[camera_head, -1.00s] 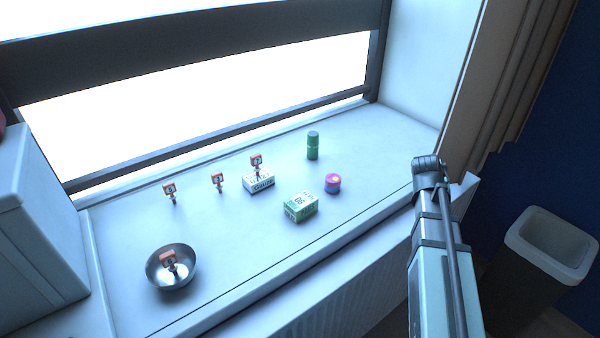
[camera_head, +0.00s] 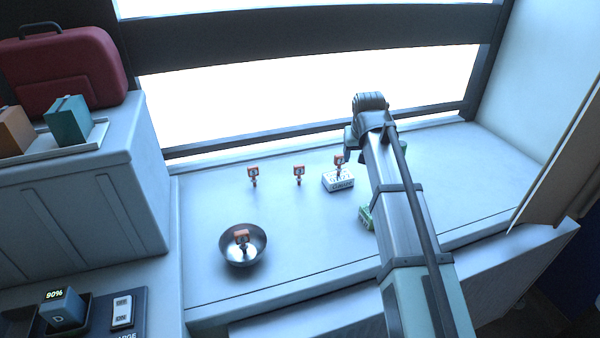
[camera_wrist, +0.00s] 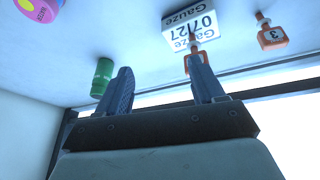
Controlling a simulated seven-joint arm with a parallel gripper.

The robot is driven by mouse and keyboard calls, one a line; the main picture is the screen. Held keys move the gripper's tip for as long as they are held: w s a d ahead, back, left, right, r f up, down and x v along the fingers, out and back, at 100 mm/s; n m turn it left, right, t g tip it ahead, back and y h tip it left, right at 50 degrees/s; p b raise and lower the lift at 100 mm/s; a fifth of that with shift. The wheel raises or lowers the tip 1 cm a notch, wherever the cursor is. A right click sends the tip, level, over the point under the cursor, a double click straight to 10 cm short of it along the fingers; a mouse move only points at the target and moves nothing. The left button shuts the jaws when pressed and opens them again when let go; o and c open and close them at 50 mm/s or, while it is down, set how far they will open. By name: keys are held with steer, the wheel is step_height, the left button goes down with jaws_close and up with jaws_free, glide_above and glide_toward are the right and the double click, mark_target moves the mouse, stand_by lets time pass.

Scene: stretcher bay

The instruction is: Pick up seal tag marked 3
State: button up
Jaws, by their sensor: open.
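The seal tag marked 3 (camera_wrist: 272,38) is a small orange tag with a light face, at the top right of the wrist view. In the head view it appears to be the middle tag (camera_head: 299,171), standing upright on the sill left of the gauze box. Its number is too small to read there. My gripper (camera_wrist: 161,67) is open and empty. It is apart from this tag, which lies to the right of both fingers in the wrist view. In the head view my arm reaches over the sill, and its fingers are mostly hidden.
A gauze box (camera_head: 338,182) carries another orange tag (camera_head: 339,160); the right finger overlaps that tag in the wrist view. Another tag (camera_head: 253,173) stands farther left. A metal bowl (camera_head: 226,257) holds one more. A green bottle (camera_wrist: 103,76) and pink-purple tub (camera_wrist: 38,7) are nearby.

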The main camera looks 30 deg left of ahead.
mark_target(299, 165)
steer(key=s+a+r+n+g+y, duration=0.1)
steer(key=s+a+r, duration=0.15)
steer(key=a, duration=0.45)
steer(key=s+a+r+n, duration=0.2)
steer(key=s+a, duration=0.2)
steer(key=a, duration=0.3)
steer(key=shift+y, duration=0.3)
steer(key=shift+s+a+x, duration=0.1)
steer(key=shift+s+x, duration=0.05)
steer(key=shift+x, duration=2.15)
steer(key=shift+s+a+x, duration=0.1)
steer(key=shift+s+x, duration=0.05)
steer(key=shift+x, duration=2.1)
steer(key=shift+s+x, duration=0.15)
steer(key=shift+x, duration=2.15)
steer(key=shift+c, duration=0.3)
steer(key=c, duration=1)
steer(key=shift+r, duration=0.1)
